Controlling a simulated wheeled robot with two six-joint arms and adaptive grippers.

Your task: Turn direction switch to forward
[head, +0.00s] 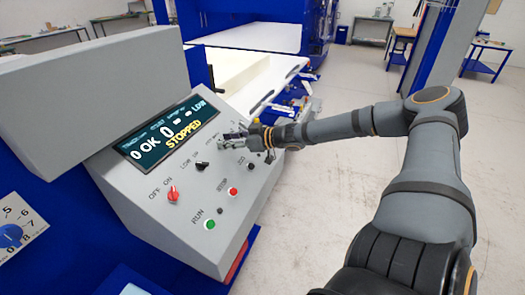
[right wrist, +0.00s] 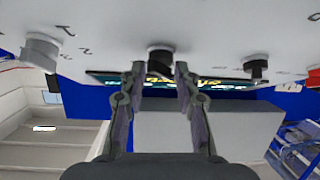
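The grey sloped control panel (head: 150,215) carries a row of rotary switches. My right gripper (head: 232,140) is at the upper right of that row and covers the switch there, whose label I cannot read. In the right wrist view, the fingers of my right gripper (right wrist: 160,70) are open, one on each side of a black switch knob (right wrist: 160,60). Small gaps seem to show between knob and fingertips; contact is unclear. The knob's pointing direction cannot be told. My left gripper is not in view.
A display (head: 165,138) reads STOPPED. Nearby are a red OFF/ON switch (head: 172,194), a black switch (head: 202,166), a green button (head: 210,224) and a red button (head: 233,191). A grey knob (right wrist: 40,50) flanks the gripped area. Open floor lies right of the panel.

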